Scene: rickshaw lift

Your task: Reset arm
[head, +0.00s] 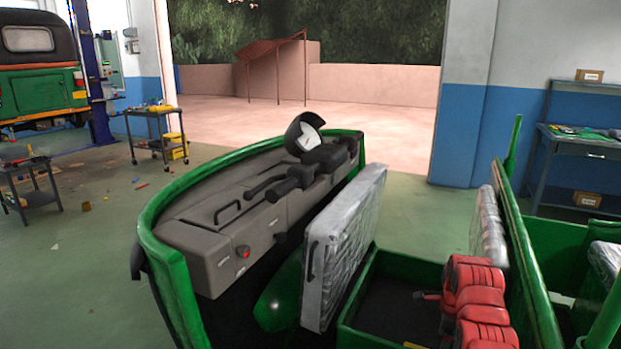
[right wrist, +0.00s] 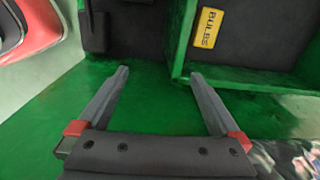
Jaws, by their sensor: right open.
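My right gripper (right wrist: 159,73) is open in the right wrist view, with its two grey fingers spread and nothing between them. A green surface (right wrist: 150,95) lies behind the fingers. A dark compartment with a green rim stands beyond the right finger, with a yellow label reading BULBS (right wrist: 207,28) in it. I cannot tell whether the fingers touch anything. My left gripper is not in view. In the head view neither gripper can be made out.
A green rickshaw front (head: 170,262) with a grey dashboard (head: 225,225) and black handlebar fills the middle. A plastic-wrapped panel (head: 340,245) stands beside it, next to a green-walled bin (head: 405,268). Carts stand at left and a shelf (head: 570,150) at right. A red-and-white object (right wrist: 35,28) is near the wrist.

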